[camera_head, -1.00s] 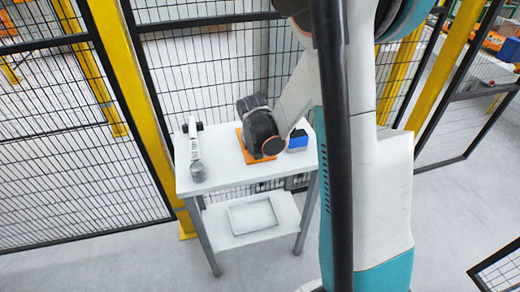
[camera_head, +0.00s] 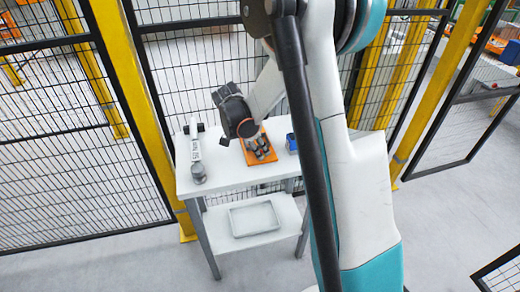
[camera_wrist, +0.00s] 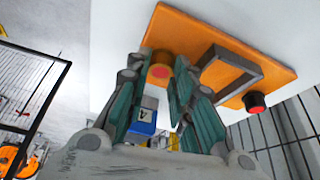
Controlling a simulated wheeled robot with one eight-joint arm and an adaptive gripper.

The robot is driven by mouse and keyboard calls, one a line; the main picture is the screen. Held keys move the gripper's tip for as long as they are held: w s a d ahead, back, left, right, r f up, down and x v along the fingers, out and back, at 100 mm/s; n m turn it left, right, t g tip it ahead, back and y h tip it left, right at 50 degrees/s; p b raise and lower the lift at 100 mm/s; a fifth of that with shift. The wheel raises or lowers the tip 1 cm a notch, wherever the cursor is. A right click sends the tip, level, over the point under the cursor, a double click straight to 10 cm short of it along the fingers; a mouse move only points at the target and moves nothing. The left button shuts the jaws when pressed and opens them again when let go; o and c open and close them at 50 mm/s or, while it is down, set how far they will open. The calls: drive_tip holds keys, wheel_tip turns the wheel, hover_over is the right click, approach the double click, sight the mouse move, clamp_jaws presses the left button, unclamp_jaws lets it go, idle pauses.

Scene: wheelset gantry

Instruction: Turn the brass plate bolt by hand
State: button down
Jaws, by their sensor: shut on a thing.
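The orange plate (camera_head: 273,158) lies on the white table and also fills the upper part of the wrist view (camera_wrist: 180,30). My gripper (camera_head: 258,149) reaches down onto it from above, tilted. In the wrist view my gripper (camera_wrist: 160,64) has its fingertips closed around a small brass-red round piece, the brass plate bolt (camera_wrist: 160,71), at the plate's edge. Most of the bolt is hidden by the fingers.
A blue box (camera_head: 291,143) stands right of the plate. A white tool with a grey round end (camera_head: 198,165) lies on the left of the table (camera_head: 225,178). A grey tray (camera_head: 255,218) is on the lower shelf. Mesh fence and yellow posts (camera_head: 125,75) stand close behind.

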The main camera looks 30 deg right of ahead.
drive_tip(key=shift+w+m+g+y, duration=0.15)
drive_tip(key=shift+m+g, duration=0.25)
drive_tip(key=shift+m, duration=0.7)
drive_tip(key=shift+w+m+g+y, duration=0.15)
drive_tip(key=shift+m+g, duration=0.25)
drive_tip(key=shift+m, duration=0.7)
drive_tip(key=shift+s, duration=0.1)
drive_tip(key=c, duration=1.7)
unclamp_jaws()
drive_tip(key=shift+o, duration=0.2)
drive_tip(key=v, duration=1.2)
drive_tip(key=shift+a, duration=0.1)
